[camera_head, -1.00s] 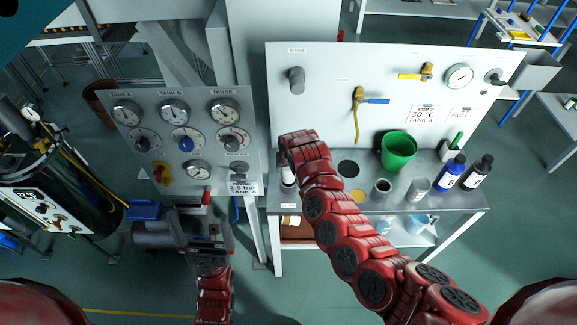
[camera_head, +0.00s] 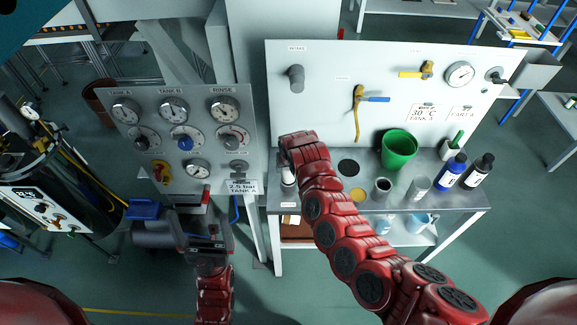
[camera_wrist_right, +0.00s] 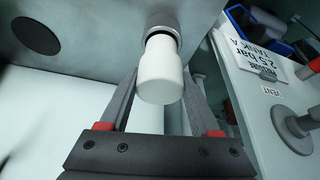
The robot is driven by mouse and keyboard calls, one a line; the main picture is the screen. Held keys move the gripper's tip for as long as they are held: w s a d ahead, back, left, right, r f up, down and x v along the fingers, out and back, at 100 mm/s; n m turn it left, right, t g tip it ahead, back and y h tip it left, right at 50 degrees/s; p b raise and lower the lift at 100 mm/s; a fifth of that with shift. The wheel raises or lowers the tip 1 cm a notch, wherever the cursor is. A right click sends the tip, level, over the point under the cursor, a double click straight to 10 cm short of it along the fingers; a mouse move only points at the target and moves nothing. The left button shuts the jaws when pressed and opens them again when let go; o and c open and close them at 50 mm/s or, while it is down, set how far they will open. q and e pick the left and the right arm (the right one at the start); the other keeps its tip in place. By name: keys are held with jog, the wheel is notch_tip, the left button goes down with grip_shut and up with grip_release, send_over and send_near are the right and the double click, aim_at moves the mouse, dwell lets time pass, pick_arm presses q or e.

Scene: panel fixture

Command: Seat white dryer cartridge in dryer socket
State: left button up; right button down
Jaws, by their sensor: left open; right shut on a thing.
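The white dryer cartridge (camera_wrist_right: 160,78) is upright between my right gripper's fingers (camera_wrist_right: 163,100), which are shut on it. Beyond it is a dark and grey ring with a paler cylinder (camera_wrist_right: 160,20), seemingly the dryer socket area; how deep the cartridge sits there I cannot tell. In the head view part of the white cartridge (camera_head: 288,175) shows at the bench's front left corner, below my right arm's end, which hides most of the right gripper. My left gripper (camera_head: 204,224) is open and empty in front of the gauge panel.
The gauge panel (camera_head: 215,165) stands close to the left. A white back panel (camera_head: 330,80) with valves rises behind.

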aim_at(288, 174)
jog(key=shift+f+b, duration=1.3)
jog(key=shift+f, duration=0.75)
grip_release()
jog(key=shift+s+r, duration=0.1)
jog(key=shift+r, duration=0.4)
jog(key=b+v, duration=0.4)
jog(key=v, duration=1.2)
jog(key=shift+s+r, duration=0.15)
